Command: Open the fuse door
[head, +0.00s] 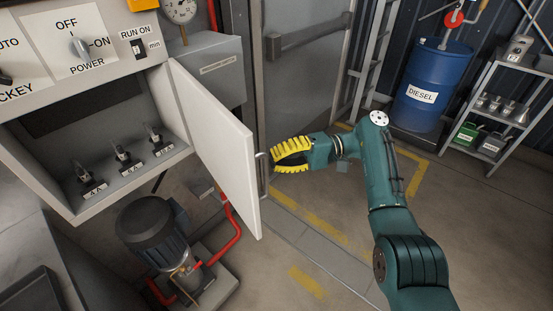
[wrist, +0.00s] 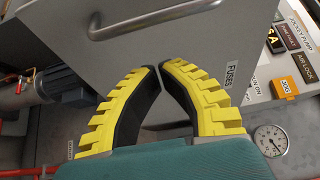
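The fuse door (head: 215,135) is a white panel, swung wide open from the fuse box. Its bar handle (head: 262,176) is on the outer face near the free edge; it also shows in the wrist view (wrist: 150,30). The door's "FUSES" label (wrist: 231,75) shows in the wrist view. Three fuses (head: 122,155) stand inside the open box. My gripper (head: 274,157) is beside the handle, on the door's outer side. In the wrist view its yellow fingers (wrist: 160,68) meet or nearly meet at the tips, with nothing between them. The handle lies beyond the tips, outside the fingers.
A control panel (head: 85,40) with a power switch is above the box. A motor pump (head: 150,235) and red pipe (head: 228,235) stand below the door. A blue diesel drum (head: 432,85) and a shelf (head: 500,110) are at the right. The floor right of the door is open.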

